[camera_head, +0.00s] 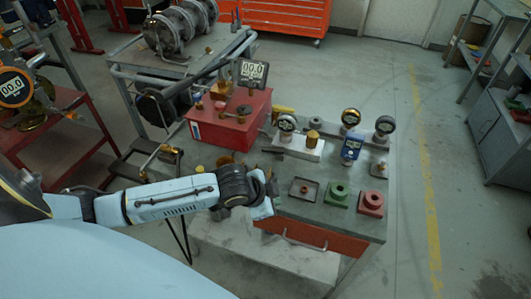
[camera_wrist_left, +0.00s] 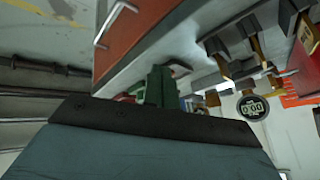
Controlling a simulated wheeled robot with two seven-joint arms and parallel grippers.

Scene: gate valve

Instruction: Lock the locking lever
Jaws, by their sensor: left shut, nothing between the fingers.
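My left arm comes in from the left in the head view. Its gripper (camera_head: 268,194) is shut and empty, at the left front part of the workbench (camera_head: 325,222). It is left of a small dark square tray (camera_head: 303,189). A red box (camera_head: 228,124) with small valve-like fittings and a digital display (camera_head: 252,73) stands behind the gripper on the bench. I cannot make out for sure which part is the locking lever. My right gripper is not in view.
A green fixture (camera_head: 337,194) and a red fixture (camera_head: 371,202) stand right of the tray. Several round gauges, one here (camera_head: 351,117), stand at the back of the bench. An orange drawer with a handle (camera_head: 304,243) is in its front.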

